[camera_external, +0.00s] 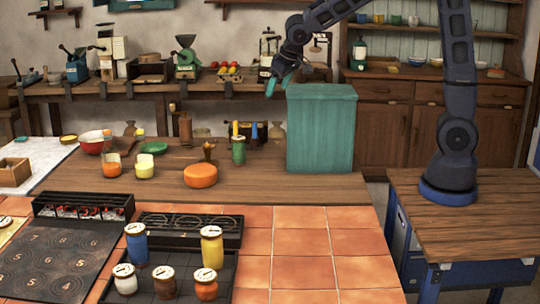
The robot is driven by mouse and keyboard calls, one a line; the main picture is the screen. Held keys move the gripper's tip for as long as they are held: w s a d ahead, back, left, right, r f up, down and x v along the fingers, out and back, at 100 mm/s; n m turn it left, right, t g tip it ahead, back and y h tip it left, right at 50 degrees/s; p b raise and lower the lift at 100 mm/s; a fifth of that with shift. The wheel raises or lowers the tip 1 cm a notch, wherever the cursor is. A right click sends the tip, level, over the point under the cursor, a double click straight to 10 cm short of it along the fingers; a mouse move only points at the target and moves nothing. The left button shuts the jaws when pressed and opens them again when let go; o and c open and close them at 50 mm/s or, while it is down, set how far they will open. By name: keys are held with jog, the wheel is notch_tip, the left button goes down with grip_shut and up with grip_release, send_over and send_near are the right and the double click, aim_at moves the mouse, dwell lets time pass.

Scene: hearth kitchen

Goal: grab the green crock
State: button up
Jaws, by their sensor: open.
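A small green crock (238,152) stands upright on the wooden counter, left of a large teal box (320,130). A yellow upright piece shows at its top; I cannot tell whether it is in the crock or behind it. My gripper (272,86) has teal fingertips and is open. It hangs high at the left top edge of the teal box, above and to the right of the crock, well apart from it. Nothing shows between the fingers.
An orange round block (200,175) lies front left of the crock. A green bowl (153,148), a red bowl (92,142) and small jars stand further left. Several lidded jars stand on the dark tray in front. The tall teal box blocks the right side.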

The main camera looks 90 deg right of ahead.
jog(key=m, duration=0.1)
send_near(238, 147)
jog(key=shift+w+d+f+m, duration=0.45)
jog(key=shift+d+f, duration=0.55)
jog(key=shift+f, duration=0.8)
jog(key=shift+w+d+f+m, duration=0.2)
jog(key=shift+w+d+f, duration=0.7)
jog(key=shift+f, duration=0.9)
jog(key=shift+w+d+f+m, duration=0.35)
jog(key=shift+d+f, duration=0.8)
jog(key=shift+f, duration=0.6)
jog(key=c, duration=1.3)
jog(key=shift+r, duration=0.1)
